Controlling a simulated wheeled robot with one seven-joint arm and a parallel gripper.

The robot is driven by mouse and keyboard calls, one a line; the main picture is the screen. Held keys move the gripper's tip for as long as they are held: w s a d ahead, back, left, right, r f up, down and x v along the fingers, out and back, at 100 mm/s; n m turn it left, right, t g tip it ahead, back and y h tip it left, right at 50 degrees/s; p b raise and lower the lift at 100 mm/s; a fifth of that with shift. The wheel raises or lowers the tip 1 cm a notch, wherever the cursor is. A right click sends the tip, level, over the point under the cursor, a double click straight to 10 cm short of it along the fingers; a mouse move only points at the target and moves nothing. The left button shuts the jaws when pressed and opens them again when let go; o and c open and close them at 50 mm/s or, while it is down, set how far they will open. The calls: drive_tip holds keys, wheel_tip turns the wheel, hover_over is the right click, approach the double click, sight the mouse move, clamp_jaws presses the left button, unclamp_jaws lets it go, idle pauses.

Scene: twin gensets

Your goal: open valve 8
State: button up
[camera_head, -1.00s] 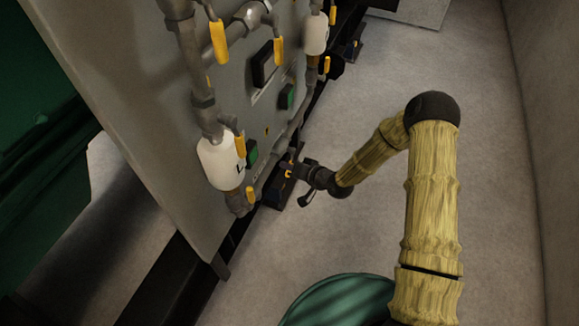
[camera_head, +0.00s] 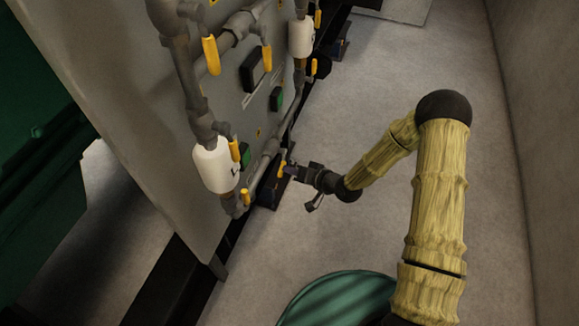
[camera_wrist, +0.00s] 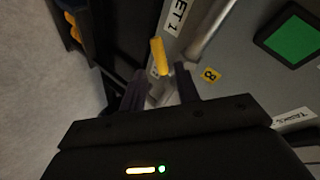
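The yellow handle of valve 8 (camera_wrist: 159,56) shows in the wrist view, beside a small yellow tag marked 8 (camera_wrist: 210,75). My gripper (camera_wrist: 159,76) is open. Its two dark fingers stand to either side of the handle's lower end in the picture, and I see no clear contact. In the head view my gripper (camera_head: 293,171) is at the lower right edge of the grey panel, close by a yellow handle (camera_head: 282,169). The fingertips are too small there to make out, and the valve body is mostly hidden.
The grey panel (camera_head: 150,140) carries pipes, white canisters (camera_head: 213,165) and several other yellow handles (camera_head: 211,55). A green button (camera_wrist: 293,41) lies right of the tag in the wrist view.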

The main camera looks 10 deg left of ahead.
drive_tip(key=shift+v, duration=1.1)
drive_tip(key=shift+f, duration=0.1)
drive_tip(key=shift+c, duration=0.2)
drive_tip(key=c, duration=0.4)
drive_tip(key=shift+d+f+m, duration=0.2)
drive_tip(key=shift+f+m, duration=0.2)
drive_tip(key=shift+f, duration=0.05)
clamp_jaws()
drive_tip(key=shift+w+d+f+m+b, duration=0.15)
drive_tip(key=shift+d+f+m+b, duration=0.55)
drive_tip(key=shift+m+b, duration=1.7)
drive_tip(key=shift+w+d+f+m+b, duration=0.2)
drive_tip(key=shift+d+m+b, duration=1.05)
drive_tip(key=shift+m, duration=1.95)
drive_tip(key=shift+w+d+f+m+b, duration=0.1)
drive_tip(key=shift+d+f+m+b, duration=0.45)
drive_tip(key=shift+m+b, duration=2)
drive_tip(key=shift+m, duration=0.25)
